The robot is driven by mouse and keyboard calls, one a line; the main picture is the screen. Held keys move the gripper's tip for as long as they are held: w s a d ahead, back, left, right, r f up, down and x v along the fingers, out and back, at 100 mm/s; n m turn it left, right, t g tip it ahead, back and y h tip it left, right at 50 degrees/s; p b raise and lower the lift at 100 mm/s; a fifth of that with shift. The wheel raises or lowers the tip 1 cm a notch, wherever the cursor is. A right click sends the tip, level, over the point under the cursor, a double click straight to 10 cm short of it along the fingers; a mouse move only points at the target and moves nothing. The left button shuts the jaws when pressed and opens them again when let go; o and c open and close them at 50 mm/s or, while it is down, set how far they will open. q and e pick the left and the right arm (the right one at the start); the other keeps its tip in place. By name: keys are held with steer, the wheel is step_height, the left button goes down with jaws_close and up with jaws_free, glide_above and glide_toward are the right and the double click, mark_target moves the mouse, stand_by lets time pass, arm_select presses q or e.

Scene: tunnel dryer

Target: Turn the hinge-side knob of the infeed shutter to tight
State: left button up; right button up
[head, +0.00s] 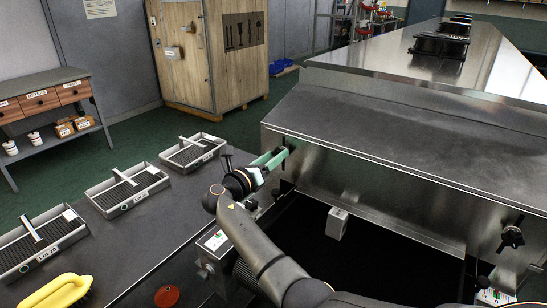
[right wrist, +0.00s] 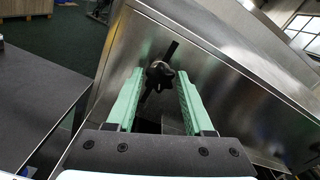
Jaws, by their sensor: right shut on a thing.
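The infeed shutter (head: 390,188) is a brushed-steel panel across the dryer's front, above a dark opening. A dark lobed knob (right wrist: 160,74) on a threaded stud is at one end of it, the left end in the head view, where my gripper mostly hides it. My right gripper (head: 271,160) has its green fingers on either side of this knob and is shut on it. A second black knob (head: 512,237) is at the shutter's right end, free of any gripper. I cannot tell from the pictures which end has the hinge. My left gripper is not in view.
A dark table at left holds several grey trays (head: 128,190), a yellow handled object (head: 57,291) and a red disc (head: 167,296). A small grey block (head: 337,222) hangs at the shutter's lower edge. A wooden crate (head: 208,55) stands behind.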

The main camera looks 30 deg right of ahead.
steer(key=shift+m, duration=0.3)
jaws_close()
steer(key=m+b, duration=0.2)
steer(key=m, duration=0.3)
steer(key=m+b, duration=0.1)
steer(key=m, duration=0.5)
steer(key=m+b, duration=0.2)
steer(key=m, duration=0.3)
steer(key=shift+s+d+f+m+b, duration=0.1)
steer(key=shift+s+f+m+b, duration=0.15)
steer(key=shift+f+m+b, duration=0.05)
steer(key=shift+m+b, duration=0.9)
steer(key=shift+m, duration=0.3)
steer(key=shift+m+b, duration=0.7)
steer(key=shift+m, duration=0.3)
arm_select(q)
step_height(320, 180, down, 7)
steer(key=shift+b, duration=0.35)
arm_select(e)
steer(key=shift+r+m, duration=0.15)
steer(key=shift+m, duration=0.35)
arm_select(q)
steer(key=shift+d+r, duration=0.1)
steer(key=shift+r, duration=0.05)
